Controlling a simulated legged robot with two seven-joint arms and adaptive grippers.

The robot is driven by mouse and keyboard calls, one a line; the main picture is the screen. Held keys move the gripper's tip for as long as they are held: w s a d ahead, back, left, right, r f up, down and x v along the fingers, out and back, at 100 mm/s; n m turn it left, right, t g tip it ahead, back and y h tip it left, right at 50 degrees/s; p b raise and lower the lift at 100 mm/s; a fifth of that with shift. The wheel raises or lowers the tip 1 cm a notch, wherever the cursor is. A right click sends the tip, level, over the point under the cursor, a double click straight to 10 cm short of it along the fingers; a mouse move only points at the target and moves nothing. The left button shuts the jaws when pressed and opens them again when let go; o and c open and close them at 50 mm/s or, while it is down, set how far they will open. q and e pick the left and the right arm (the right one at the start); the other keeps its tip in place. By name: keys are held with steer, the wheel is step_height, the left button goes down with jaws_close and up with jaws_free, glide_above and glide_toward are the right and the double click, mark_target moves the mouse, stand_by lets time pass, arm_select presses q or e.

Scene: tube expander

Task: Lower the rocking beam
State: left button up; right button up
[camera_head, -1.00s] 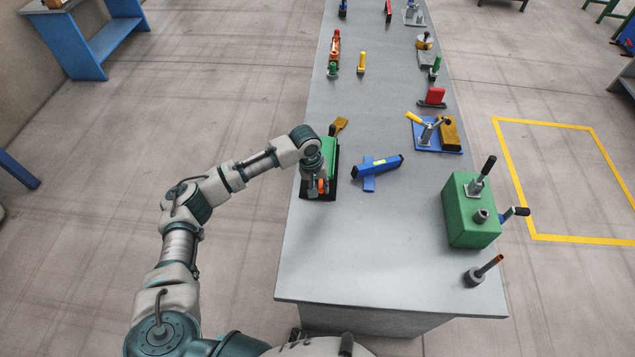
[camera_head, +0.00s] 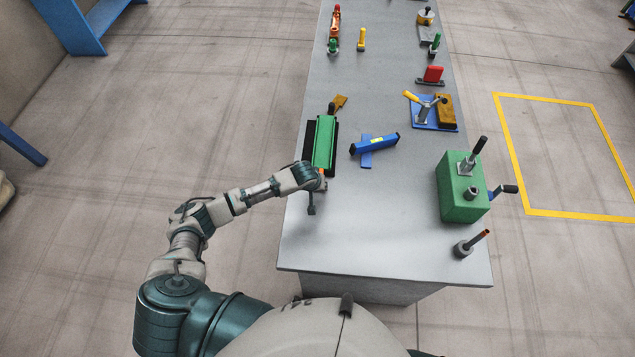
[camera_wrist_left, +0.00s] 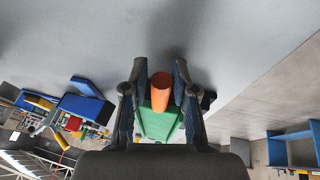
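My left gripper (camera_head: 318,186) is at the near end of the green device. In the left wrist view its fingers (camera_wrist_left: 162,70) stand apart on either side of an orange cylinder (camera_wrist_left: 160,92), without clear contact. My right gripper is out of view.
A green box (camera_head: 462,190) with levers and a small post with a rod (camera_head: 464,248) stand at the bench's right edge. A blue plate with a yellow-handled clamp (camera_head: 424,118) is farther back. The bench's near middle (camera_head: 385,230) is clear.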

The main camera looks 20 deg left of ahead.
arm_select(q)
steer(key=shift+o, duration=0.9)
steer(key=shift+w+f, duration=0.1)
steer(key=shift+w+d, duration=0.1)
steer(key=shift+w, duration=0.15)
steer(key=shift+s+r, duration=0.15)
steer(key=shift+r, duration=0.15)
steer(key=v, duration=1.1)
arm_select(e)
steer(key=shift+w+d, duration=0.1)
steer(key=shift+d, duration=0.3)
arm_select(q)
steer(key=shift+r, duration=0.1)
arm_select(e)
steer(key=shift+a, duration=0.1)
